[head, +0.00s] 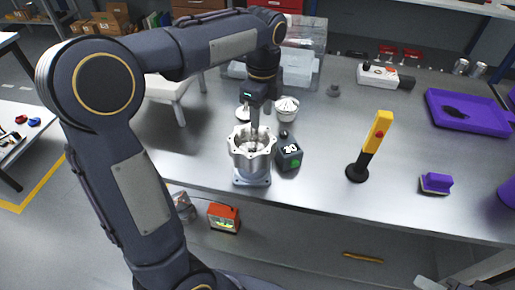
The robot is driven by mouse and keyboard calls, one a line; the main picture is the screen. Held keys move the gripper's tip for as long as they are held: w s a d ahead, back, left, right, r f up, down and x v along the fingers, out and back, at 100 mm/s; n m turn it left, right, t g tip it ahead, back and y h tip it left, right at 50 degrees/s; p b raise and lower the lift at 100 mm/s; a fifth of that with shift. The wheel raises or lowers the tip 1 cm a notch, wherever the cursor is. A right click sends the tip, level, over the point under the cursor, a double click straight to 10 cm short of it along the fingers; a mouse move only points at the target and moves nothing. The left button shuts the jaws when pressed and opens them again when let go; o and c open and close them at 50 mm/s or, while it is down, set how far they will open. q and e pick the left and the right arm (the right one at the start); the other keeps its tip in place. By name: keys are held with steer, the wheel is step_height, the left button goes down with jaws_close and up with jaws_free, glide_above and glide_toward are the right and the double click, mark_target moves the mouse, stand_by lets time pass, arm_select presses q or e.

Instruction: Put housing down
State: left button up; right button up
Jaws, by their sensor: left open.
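The housing (243,158) is a shiny metal, cup-like part with a scalloped rim. It sits upright on a light blue-grey base (262,180) near the front edge of the metal table. My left gripper (254,136) is open and points down at the housing, with its fingers at the rim and opening. The fingertips are partly hidden, and I cannot tell whether they touch the housing. Grey parts at the bottom right edge look like my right gripper (445,284), mostly cut off by the frame.
A yellow and black upright tool (371,146), a purple brush (436,184) and a purple tray (432,104) are farther right. A white bowl (286,112) and a clear bin (302,62) stand behind.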

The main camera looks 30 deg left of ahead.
mark_target(262, 126)
arm_select(q)
steer(key=f, duration=0.7)
steer(key=shift+s+d, duration=0.1)
steer(key=shift+s, duration=0.15)
jaws_close()
steer(key=shift+r, duration=0.15)
stand_by(0.9)
